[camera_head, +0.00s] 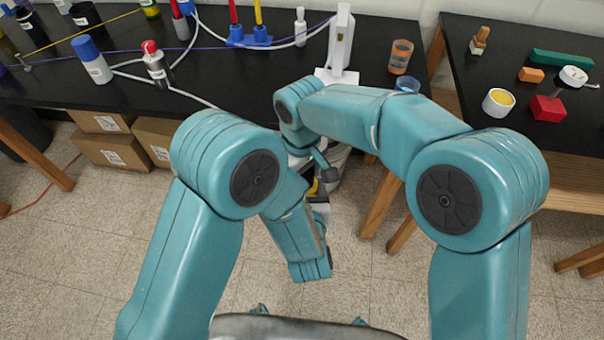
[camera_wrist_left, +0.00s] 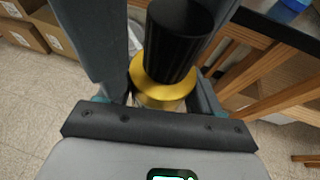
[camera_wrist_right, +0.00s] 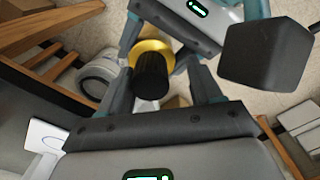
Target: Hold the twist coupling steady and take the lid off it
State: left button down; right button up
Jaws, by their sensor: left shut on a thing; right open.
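The twist coupling has a gold body (camera_wrist_left: 165,88) and a black ribbed lid (camera_wrist_left: 178,40). My left gripper (camera_wrist_left: 158,98) is shut on the gold body and holds it in the air, clear of the benches. In the right wrist view, the black lid (camera_wrist_right: 151,76) sits on the gold flange (camera_wrist_right: 153,47). My right gripper (camera_wrist_right: 160,86) is open, with one finger on each side of the lid. I cannot tell whether either finger touches it. In the head view, my arms mostly hide the coupling; only a small yellow patch (camera_head: 313,187) shows.
A black bench (camera_head: 240,85) with bottles and a white stand (camera_head: 340,45) is at the back. A second bench at the right holds a yellow-filled cup (camera_head: 498,102) and a red block (camera_head: 548,108). Cardboard boxes (camera_head: 112,150) stand underneath. The floor in front is clear.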

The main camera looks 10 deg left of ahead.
notch_tip(320, 180, up, 4)
jog(key=shift+f, duration=0.15)
jog(key=shift+r, duration=0.2)
jog(key=shift+c, duration=0.5)
jog(key=r, duration=0.1)
jog(key=r+m, duration=0.1)
jog(key=r, duration=0.1)
jog(key=shift+w+d+r, duration=0.15)
jog(key=shift+w+d, duration=0.1)
notch_tip(320, 180, down, 8)
jog(key=shift+r, duration=0.1)
jog(key=shift+c, duration=0.2)
jog(key=c, duration=1)
jog(key=shift+n, duration=0.8)
jog(key=shift+c, duration=0.2)
